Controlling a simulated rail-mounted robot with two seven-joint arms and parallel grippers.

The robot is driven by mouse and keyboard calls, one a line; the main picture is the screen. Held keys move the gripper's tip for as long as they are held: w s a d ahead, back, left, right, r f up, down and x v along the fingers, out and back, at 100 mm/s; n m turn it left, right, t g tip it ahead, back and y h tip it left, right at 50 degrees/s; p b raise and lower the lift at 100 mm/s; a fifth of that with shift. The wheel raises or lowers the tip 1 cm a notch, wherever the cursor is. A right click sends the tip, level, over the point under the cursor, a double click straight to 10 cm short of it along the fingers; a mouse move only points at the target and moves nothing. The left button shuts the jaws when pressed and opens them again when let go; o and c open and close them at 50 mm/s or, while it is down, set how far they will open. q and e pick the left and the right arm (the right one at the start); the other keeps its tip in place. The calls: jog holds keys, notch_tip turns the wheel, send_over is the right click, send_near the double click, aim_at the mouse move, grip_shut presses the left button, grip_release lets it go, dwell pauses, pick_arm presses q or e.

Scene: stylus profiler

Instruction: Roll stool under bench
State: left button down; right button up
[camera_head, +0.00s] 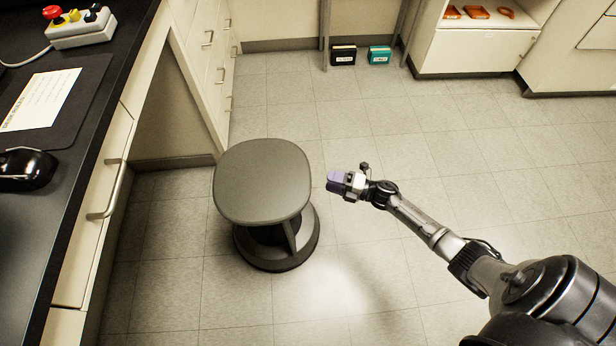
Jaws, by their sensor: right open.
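The stool (262,181) has a dark grey rounded-square seat and a round black base (277,247). It stands upright on the tiled floor, a little left of the middle of the head view. The bench (118,62) with a black top is to its left, and a recess under the bench opens toward the stool. My right gripper (333,182), with purplish fingertips, is to the right of the seat, with a small gap between them in the picture. It is open and holds nothing. My left gripper is not in view.
A bench drawer with a metal handle (107,189) faces the floor left of the stool. White drawers (207,50) stand beyond the recess. A black box (343,55) and a teal box (378,55) are on the floor at the back. The floor on the right is clear.

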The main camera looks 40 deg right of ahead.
aim_at(308, 176)
jog(key=b+x, duration=0.2)
jog(key=x, duration=0.6)
jog(key=shift+w+a, duration=0.15)
jog(key=shift+w, duration=0.05)
grip_shut()
dwell(0.4)
